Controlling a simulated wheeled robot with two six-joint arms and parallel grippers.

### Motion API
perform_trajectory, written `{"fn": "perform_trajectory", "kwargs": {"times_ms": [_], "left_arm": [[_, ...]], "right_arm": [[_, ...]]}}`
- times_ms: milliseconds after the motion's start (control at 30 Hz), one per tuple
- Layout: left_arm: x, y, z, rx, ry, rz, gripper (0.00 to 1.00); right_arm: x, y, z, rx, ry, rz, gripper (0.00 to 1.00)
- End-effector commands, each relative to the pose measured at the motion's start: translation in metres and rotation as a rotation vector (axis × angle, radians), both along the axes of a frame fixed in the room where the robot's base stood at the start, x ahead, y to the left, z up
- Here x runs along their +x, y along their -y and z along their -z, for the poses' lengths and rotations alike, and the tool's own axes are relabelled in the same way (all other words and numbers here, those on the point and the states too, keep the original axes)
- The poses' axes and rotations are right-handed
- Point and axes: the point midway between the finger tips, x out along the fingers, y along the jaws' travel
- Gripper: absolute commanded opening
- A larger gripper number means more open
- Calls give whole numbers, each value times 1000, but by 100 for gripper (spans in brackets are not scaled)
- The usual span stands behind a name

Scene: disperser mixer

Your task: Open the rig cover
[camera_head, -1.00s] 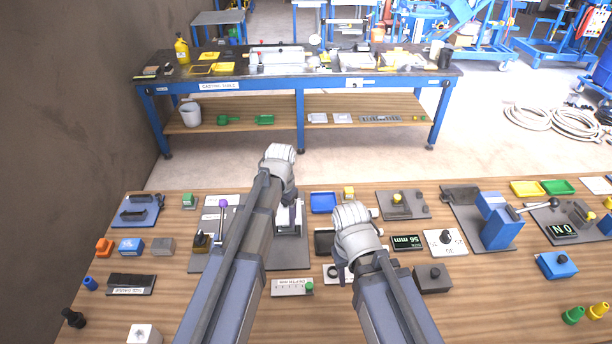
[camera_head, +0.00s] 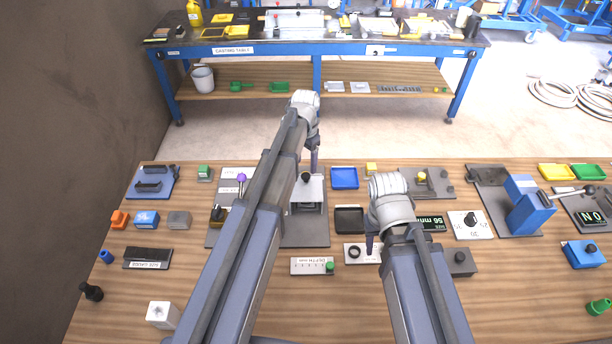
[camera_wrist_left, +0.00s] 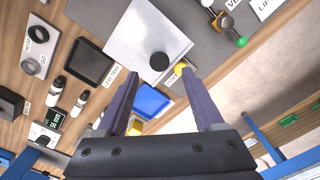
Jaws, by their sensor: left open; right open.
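The rig looks like a grey base plate (camera_head: 305,231) on the front bench with a pale, flat cover (camera_head: 312,193) on it. A round black knob (camera_head: 306,177) stands on the cover. In the left wrist view the cover (camera_wrist_left: 132,40) and its knob (camera_wrist_left: 158,62) show from above. My left gripper (camera_head: 314,168) points down near the cover's far edge, with its fingers (camera_wrist_left: 162,74) spread and empty; the knob appears just beyond the fingertips, apart from them. My left arm hides part of the rig's left side. My right gripper (camera_head: 371,250) is open and empty, right of the rig.
A blue tray (camera_head: 344,178) and a black tray (camera_head: 349,220) lie right of the rig. A purple-knobbed lever (camera_head: 241,178) stands to its left. A blue press-like device (camera_head: 529,205) is further right. The casting table (camera_head: 318,50) stands behind, across clear floor.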

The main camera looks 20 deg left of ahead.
Motion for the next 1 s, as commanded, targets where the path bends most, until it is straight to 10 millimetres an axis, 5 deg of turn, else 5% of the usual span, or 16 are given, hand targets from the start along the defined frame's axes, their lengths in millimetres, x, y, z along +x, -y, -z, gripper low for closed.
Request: {"fn": "perform_trajectory", "kwargs": {"times_ms": [300, 700, 1000], "left_arm": [[0, 0, 46, 0, 0, 0, 69], [0, 0, 50, 0, 0, 0, 69], [0, 0, 50, 0, 0, 0, 38]], "right_arm": [[0, 0, 46, 0, 0, 0, 41], [0, 0, 50, 0, 0, 1, 41], [0, 0, 50, 0, 0, 1, 41]]}}
